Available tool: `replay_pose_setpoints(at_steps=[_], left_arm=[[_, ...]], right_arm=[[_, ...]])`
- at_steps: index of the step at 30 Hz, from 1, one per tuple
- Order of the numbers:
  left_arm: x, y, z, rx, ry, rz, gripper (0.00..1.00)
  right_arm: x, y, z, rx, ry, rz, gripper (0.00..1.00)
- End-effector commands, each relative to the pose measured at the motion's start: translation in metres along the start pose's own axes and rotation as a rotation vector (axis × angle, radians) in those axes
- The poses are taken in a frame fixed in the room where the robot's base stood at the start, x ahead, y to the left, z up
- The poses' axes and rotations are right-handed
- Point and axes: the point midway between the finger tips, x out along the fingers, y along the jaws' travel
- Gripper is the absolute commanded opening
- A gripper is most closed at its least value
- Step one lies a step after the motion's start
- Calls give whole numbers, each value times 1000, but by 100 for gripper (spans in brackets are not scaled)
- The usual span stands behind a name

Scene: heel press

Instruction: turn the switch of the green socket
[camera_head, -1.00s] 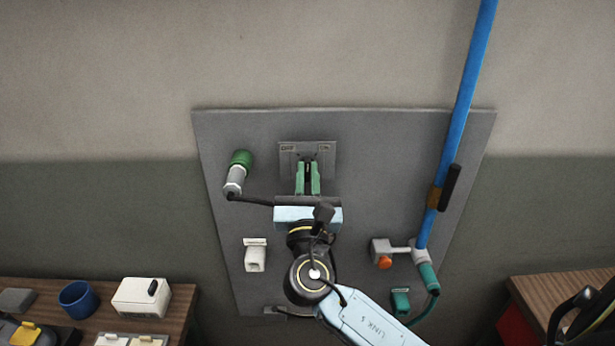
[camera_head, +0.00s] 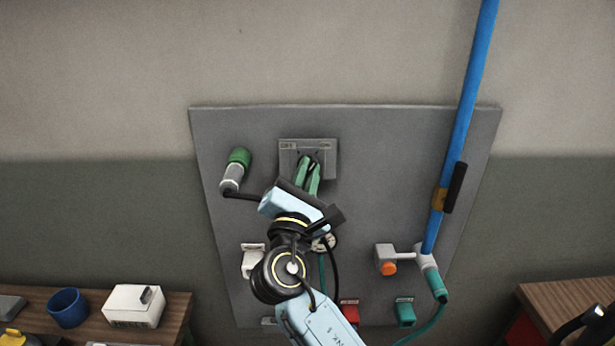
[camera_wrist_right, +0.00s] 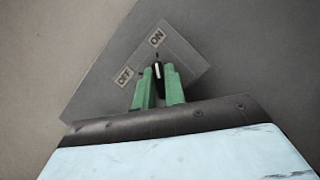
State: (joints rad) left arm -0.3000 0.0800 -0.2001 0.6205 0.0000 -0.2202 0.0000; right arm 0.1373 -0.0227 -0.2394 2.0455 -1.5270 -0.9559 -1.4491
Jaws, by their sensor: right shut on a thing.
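A grey switch plate (camera_head: 289,147) with OFF and ON labels sits at the top middle of the wall panel (camera_head: 400,150). In the right wrist view the plate (camera_wrist_right: 187,51) appears tilted. My right gripper (camera_head: 312,168) has its green fingers shut on the plate's dark switch knob; its white mark shows between the fingertips in the wrist view (camera_wrist_right: 158,70). A green connector (camera_head: 239,158) with a grey body is at the panel's upper left. Its black cable runs behind my wrist. My left gripper is not in view.
A blue pole (camera_head: 467,95) crosses the panel's right side. Near its foot are an orange-knobbed fitting (camera_head: 388,267) and a teal socket (camera_head: 405,313). A red socket (camera_head: 350,312) and a white socket (camera_head: 252,260) sit low. Wooden tables (camera_head: 178,312) flank the panel.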

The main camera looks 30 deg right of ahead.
Motion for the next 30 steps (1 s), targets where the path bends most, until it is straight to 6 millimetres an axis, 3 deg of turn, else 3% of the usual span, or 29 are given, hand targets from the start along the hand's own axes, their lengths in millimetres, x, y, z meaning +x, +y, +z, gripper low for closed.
replay_pose_setpoints(at_steps=[14, 15, 19, 30], left_arm=[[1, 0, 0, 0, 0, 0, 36], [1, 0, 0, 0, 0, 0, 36], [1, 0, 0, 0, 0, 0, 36], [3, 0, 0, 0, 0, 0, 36]], right_arm=[[0, 0, 1, 21, -1, -8, 0], [0, 0, 1, 21, -1, -8, 16], [0, 0, 0, 20, 0, -8, 33], [-5, 0, 0, 18, 1, -6, 34]])
